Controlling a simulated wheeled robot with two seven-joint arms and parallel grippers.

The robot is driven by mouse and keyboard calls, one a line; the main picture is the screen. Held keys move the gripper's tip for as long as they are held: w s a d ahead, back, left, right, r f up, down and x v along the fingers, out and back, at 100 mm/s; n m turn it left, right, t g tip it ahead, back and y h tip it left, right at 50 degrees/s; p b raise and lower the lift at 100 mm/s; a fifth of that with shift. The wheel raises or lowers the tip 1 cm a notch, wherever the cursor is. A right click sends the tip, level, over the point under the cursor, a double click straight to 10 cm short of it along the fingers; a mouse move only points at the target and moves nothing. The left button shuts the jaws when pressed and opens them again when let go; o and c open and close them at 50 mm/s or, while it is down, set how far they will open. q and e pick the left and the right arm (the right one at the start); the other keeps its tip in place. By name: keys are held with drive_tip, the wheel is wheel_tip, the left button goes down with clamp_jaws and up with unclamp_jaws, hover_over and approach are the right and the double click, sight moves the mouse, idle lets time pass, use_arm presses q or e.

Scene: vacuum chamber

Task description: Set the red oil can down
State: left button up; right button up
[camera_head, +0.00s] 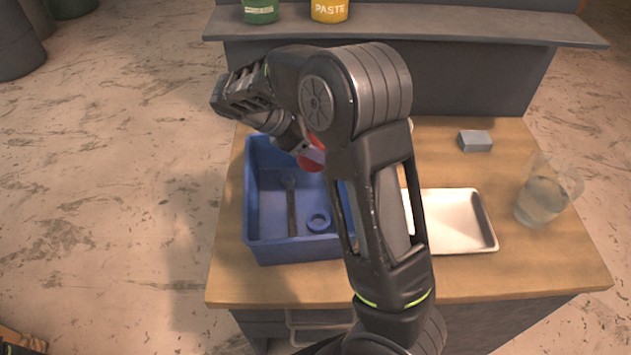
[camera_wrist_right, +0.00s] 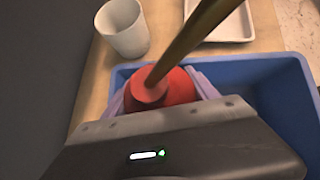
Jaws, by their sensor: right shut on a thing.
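The red oil can (camera_head: 311,162) shows only in part in the head view, behind my right arm, by the back of the blue bin (camera_head: 294,252). In the right wrist view the red can (camera_wrist_right: 172,88) sits between the pale fingers of my right gripper (camera_wrist_right: 165,92), which is shut on it. Its long brass spout (camera_wrist_right: 190,40) points up across that view. The can overlaps the bin's edge in both views; its base is hidden, and I cannot tell its height. My left gripper is not in view.
The bin holds a dark-handled tool (camera_head: 291,210) and a blue ring (camera_head: 318,221). A white tray (camera_head: 470,246), a clear container (camera_head: 543,197) and a grey block (camera_head: 475,141) are on the wooden table (camera_head: 540,270). A white cup (camera_wrist_right: 124,30) stands near the can. A shelf (camera_head: 420,25) runs behind.

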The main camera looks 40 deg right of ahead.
wheel_tip(320, 180, down, 3)
drive_tip(key=shift+r, duration=0.15)
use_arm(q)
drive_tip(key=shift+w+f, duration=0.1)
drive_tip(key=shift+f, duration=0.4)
use_arm(e)
drive_tip(key=shift+r, duration=0.1)
use_arm(q)
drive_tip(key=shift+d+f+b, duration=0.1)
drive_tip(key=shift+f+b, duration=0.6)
drive_tip(key=shift+b, duration=0.3)
use_arm(e)
drive_tip(key=shift+f, duration=2.1)
drive_tip(key=shift+f, duration=0.1)
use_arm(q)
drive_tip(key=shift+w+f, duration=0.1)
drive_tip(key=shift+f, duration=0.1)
use_arm(e)
drive_tip(key=shift+f, duration=0.35)
drive_tip(key=shift+f, duration=0.15)
drive_tip(key=o, duration=1.6)
